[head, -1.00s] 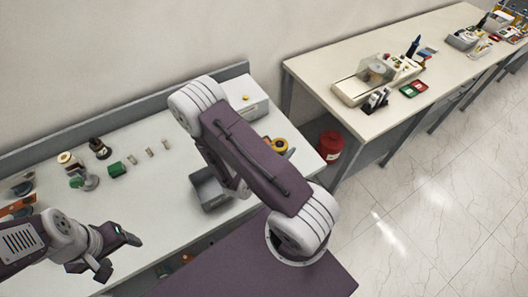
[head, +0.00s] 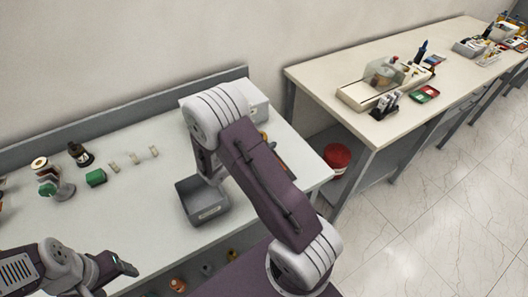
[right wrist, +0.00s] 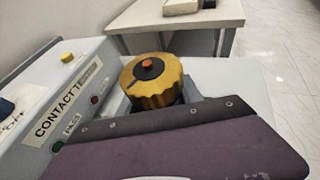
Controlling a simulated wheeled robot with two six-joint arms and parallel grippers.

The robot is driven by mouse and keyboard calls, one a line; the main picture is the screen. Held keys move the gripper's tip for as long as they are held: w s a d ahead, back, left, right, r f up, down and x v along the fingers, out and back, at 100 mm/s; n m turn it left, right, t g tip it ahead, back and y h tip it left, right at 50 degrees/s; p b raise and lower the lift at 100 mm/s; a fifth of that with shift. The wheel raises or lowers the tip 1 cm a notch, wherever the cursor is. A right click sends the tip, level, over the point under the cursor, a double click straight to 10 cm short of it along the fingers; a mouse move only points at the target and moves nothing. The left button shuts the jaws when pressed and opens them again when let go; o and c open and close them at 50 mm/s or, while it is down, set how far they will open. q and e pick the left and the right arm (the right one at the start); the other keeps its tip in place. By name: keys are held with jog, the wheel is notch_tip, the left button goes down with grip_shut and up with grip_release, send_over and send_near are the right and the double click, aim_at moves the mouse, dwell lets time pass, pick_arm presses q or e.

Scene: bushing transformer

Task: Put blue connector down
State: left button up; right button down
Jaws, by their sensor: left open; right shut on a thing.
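A dark blue piece (right wrist: 5,106) is cut off at the left edge of the right wrist view, on or by the grey tester box; I cannot tell whether it is the blue connector. No other blue connector shows on my bench. My right arm (head: 262,180) reaches over the bench in the head view. My left gripper (head: 112,277) is open and empty at the bench's front edge.
The tester box (right wrist: 75,90) and a gold knob-like part (right wrist: 153,80) stand close together. A grey bin (head: 203,212) is beside my right arm. A green part (head: 96,177) and several small pieces lie left; bare bench (head: 140,215) lies between. A second table (head: 340,72) is right.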

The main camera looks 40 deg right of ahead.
notch_tip(320, 180, down, 4)
jog(key=b, duration=0.2)
jog(key=shift+s+a+r+b, duration=0.1)
jog(key=shift+r+b, duration=0.1)
jog(key=shift+b, duration=0.15)
jog(key=shift+f, duration=0.3)
jog(key=shift+r, duration=0.15)
jog(key=c, duration=1.2)
grip_release()
jog(key=shift+f, duration=0.2)
jog(key=o, duration=0.4)
